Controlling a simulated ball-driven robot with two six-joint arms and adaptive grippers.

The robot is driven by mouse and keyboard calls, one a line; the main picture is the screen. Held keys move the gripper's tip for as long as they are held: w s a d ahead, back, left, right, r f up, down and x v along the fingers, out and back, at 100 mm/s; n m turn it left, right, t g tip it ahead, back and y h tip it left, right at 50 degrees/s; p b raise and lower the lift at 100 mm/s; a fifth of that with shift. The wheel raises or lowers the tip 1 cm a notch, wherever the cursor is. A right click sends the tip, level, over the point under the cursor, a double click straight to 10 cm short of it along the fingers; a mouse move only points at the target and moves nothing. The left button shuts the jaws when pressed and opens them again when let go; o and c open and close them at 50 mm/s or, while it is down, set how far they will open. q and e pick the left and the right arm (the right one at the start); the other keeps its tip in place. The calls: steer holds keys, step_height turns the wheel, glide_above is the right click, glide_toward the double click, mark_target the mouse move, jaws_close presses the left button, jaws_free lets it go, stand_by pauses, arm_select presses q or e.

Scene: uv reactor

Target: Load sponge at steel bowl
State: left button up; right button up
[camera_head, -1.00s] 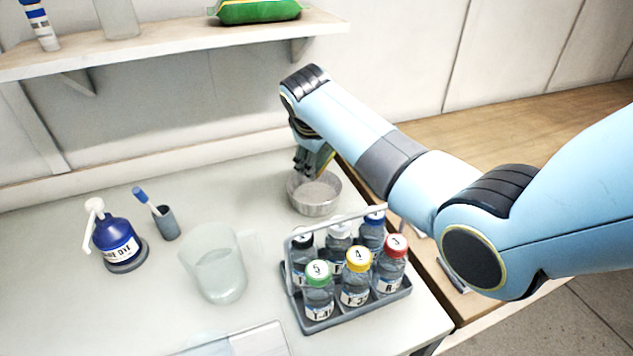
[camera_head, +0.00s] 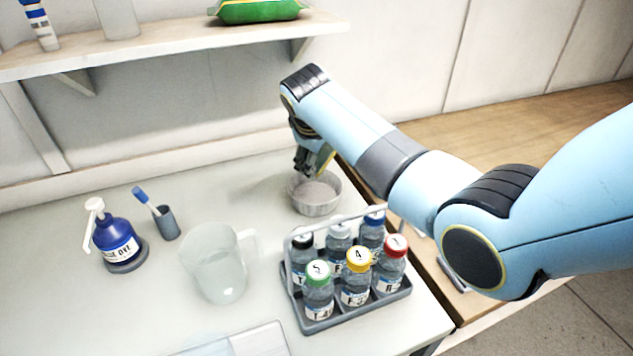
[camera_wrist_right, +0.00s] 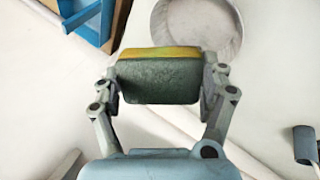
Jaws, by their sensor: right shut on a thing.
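The steel bowl (camera_head: 316,200) stands on the white table at the back right, behind the bottle rack. In the right wrist view its grey interior (camera_wrist_right: 200,28) shows at the top, partly hidden by the sponge. My right gripper (camera_head: 308,170) is just above the bowl's back rim in the head view. It is shut on a yellow and dark green sponge (camera_wrist_right: 158,82), gripped at both ends between the fingers. The sponge (camera_head: 325,158) also shows small in the head view. I cannot tell whether it touches the bowl. My left gripper is out of view.
A grey rack (camera_head: 318,325) of several capped bottles stands in front of the bowl. A clear jug (camera_head: 216,268), a blue dye pump bottle (camera_head: 113,240) and a grey cup (camera_head: 166,224) with a brush stand to the left. A wall shelf (camera_head: 170,42) hangs above.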

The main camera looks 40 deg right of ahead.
steer(key=shift+r, duration=0.15)
step_height(320, 180, up, 2)
steer(key=shift+r+p, duration=0.2)
steer(key=shift+p, duration=0.95)
steer(key=shift+r, duration=0.65)
steer(key=shift+r, duration=0.1)
